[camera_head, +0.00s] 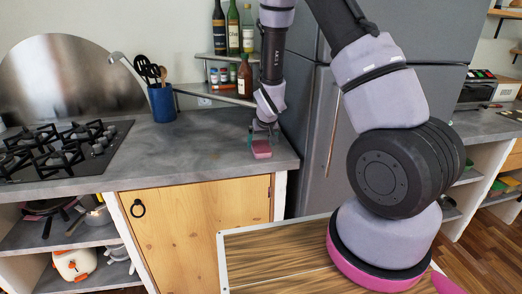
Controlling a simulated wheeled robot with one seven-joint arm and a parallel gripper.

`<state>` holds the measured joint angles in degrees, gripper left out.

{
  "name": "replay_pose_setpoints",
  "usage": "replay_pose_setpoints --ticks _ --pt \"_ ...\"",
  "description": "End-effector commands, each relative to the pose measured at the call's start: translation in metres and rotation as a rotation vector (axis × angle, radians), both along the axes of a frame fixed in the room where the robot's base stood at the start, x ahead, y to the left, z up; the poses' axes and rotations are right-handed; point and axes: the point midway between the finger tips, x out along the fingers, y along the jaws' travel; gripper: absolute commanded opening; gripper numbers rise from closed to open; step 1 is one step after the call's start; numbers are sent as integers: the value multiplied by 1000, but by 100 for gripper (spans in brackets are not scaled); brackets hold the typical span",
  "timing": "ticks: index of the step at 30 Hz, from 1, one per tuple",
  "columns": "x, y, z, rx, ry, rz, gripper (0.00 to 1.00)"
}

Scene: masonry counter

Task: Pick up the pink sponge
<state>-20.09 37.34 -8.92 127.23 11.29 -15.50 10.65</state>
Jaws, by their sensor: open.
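The pink sponge (262,150) lies on the grey counter (190,148) near its right front corner. My gripper (262,138) points down right above the sponge, with its fingers apart. The fingertips are close to the sponge's far part; I cannot tell whether they touch it. The sponge's far edge is partly hidden by the gripper.
A stove (60,148) sits at the left of the counter. A blue utensil holder (161,103) stands at the back. A brown bottle (245,76) stands on the corner shelf behind my gripper. A grey fridge (318,120) rises close on the right. The counter left of the sponge is clear.

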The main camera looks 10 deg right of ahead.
Motion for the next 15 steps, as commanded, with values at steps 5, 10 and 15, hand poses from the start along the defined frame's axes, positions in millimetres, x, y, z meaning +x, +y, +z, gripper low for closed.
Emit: replay_pose_setpoints --ticks 5,10,15 --pt "7 0 -16 -1 2 0 100" --pt "8 0 -16 0 1 0 100" --pt "8 0 -16 0 1 0 58"
